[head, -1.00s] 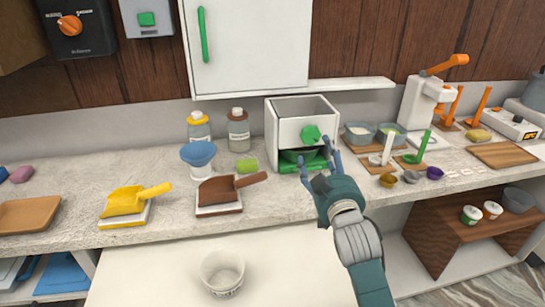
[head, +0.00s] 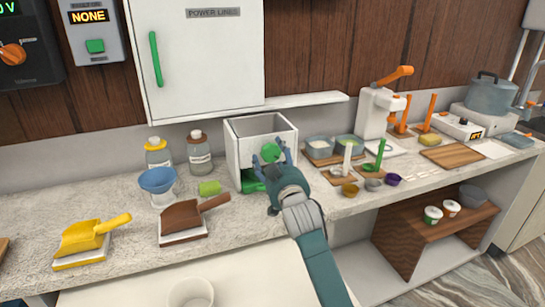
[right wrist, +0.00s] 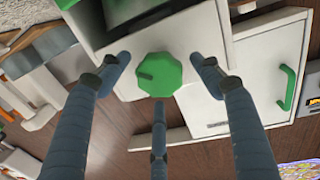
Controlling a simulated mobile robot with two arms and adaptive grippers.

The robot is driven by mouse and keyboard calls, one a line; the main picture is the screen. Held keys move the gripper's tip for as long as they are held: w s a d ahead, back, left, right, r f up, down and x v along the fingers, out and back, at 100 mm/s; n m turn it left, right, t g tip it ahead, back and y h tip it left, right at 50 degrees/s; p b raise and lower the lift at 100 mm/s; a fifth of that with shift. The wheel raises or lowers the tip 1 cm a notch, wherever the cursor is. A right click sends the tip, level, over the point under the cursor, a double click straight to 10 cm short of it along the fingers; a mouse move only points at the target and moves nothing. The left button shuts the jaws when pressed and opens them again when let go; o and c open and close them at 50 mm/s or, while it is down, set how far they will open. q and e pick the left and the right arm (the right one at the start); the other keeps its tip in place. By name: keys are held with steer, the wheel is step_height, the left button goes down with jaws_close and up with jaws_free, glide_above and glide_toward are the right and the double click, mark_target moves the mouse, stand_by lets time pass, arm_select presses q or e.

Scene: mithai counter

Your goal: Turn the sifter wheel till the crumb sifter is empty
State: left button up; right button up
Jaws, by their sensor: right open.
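The crumb sifter (head: 237,150) is a white open-topped box on the counter. Its inside looks grey; I cannot tell whether crumbs lie in it. The green sifter wheel (head: 269,152) is on its front face, and a green tray (head: 250,184) shows low in its front. My right gripper (head: 277,157) is open in front of the wheel. In the right wrist view the wheel (right wrist: 158,75) sits between the spread fingers, which look apart from it. My left gripper is not in view.
Small bowls and boards (head: 342,174) lie close on the right. A white cup (head: 191,293) stands at the front.

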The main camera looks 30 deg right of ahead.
steer(key=shift+c, duration=0.5)
steer(key=c, duration=1)
steer(key=shift+n+p, duration=0.35)
steer(key=shift+n, duration=0.05)
steer(key=shift+c, duration=0.4)
steer(key=shift+n, duration=0.3)
steer(key=o, duration=1.2)
steer(key=v, duration=1.2)
steer(key=shift+f, duration=0.1)
